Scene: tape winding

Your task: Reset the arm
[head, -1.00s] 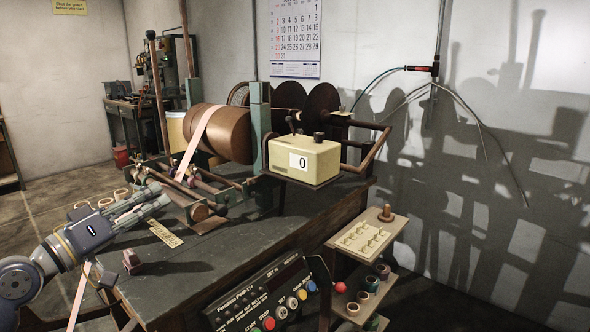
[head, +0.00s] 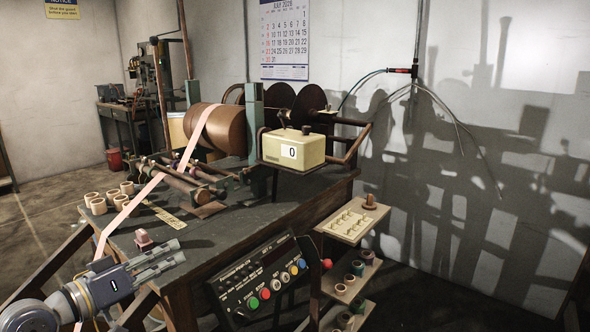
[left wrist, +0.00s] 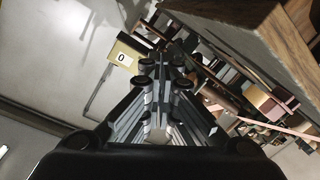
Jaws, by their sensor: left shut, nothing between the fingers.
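My left gripper (head: 165,258) is at the lower left in the head view, in front of the table's left part. Its fingers point right and are shut with nothing between them. It also shows in the left wrist view (left wrist: 162,75), fingers together. A pink tape (head: 150,187) runs from the large brown roll (head: 218,128) down over the rollers and past the table's left edge, behind my left arm. My right gripper is not in view.
Several tape rolls (head: 97,205) stand on the table's left side. A counter box (head: 292,149) reading 0 sits beside the winder. A control panel (head: 262,280) with coloured buttons is at the table front. A shelf stand (head: 354,221) is to its right.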

